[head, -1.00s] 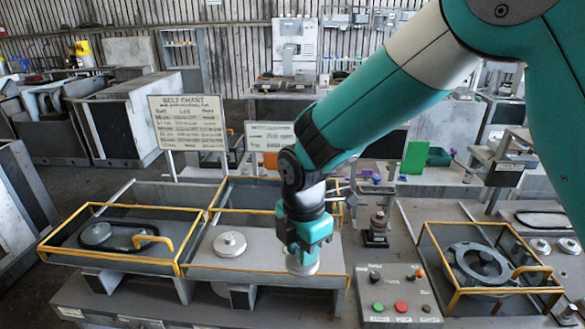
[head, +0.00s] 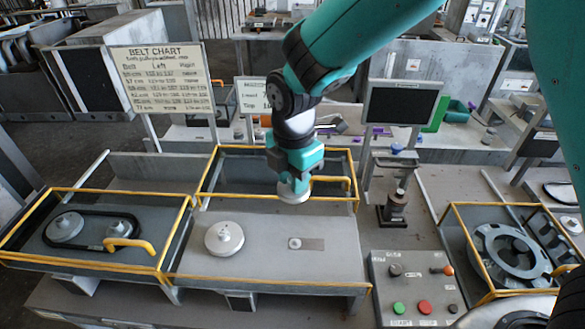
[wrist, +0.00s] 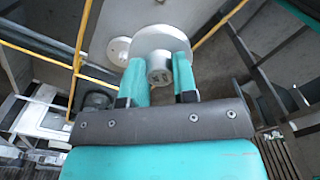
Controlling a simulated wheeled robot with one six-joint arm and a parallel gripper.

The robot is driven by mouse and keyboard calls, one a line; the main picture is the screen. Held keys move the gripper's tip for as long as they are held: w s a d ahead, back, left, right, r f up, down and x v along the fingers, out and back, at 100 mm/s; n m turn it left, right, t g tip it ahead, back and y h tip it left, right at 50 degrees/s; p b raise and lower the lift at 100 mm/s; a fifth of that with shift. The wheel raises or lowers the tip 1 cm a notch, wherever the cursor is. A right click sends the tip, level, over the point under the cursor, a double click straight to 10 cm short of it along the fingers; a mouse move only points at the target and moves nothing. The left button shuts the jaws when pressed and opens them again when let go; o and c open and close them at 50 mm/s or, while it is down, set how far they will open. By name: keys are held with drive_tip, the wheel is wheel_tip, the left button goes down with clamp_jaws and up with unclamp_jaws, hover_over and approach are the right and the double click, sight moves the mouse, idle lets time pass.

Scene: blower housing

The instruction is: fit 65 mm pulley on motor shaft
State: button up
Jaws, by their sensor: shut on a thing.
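My gripper (head: 292,183) is shut on a light grey pulley (head: 293,194), a flat disc with a short hub. In the wrist view the hub (wrist: 159,70) of the pulley sits between the two teal fingers (wrist: 160,78). The pulley hangs in the air above the far part of the grey middle deck. The short, small motor shaft (head: 295,243) stands on that deck at the left end of a darker slot plate (head: 313,244). It is nearer the camera than the held pulley and apart from it. The wrist view does not clearly show the shaft.
A larger pulley (head: 224,238) sits on the deck left of the shaft. A raised yellow-edged guard (head: 335,206) stands behind the deck. A left bay (head: 90,262) holds pulleys and a black belt. A button panel (head: 418,290) and a framed round housing (head: 510,256) are on the right.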

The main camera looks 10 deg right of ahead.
drive_tip(key=shift+d+f+b, duration=0.2)
drive_tip(key=shift+f+b, duration=0.35)
drive_tip(key=shift+f, duration=0.3)
drive_tip(key=b, duration=1)
hover_over(295, 240)
wheel_tip(295, 240, down, 13)
drive_tip(key=shift+f, duration=0.2)
drive_tip(key=shift+f+b, duration=0.45)
drive_tip(key=shift+f, duration=0.05)
drive_tip(key=shift+f, duration=0.35)
drive_tip(key=shift+f, duration=0.35)
drive_tip(key=shift+b, duration=0.3)
drive_tip(key=shift+f, duration=0.5)
drive_tip(key=o, duration=1)
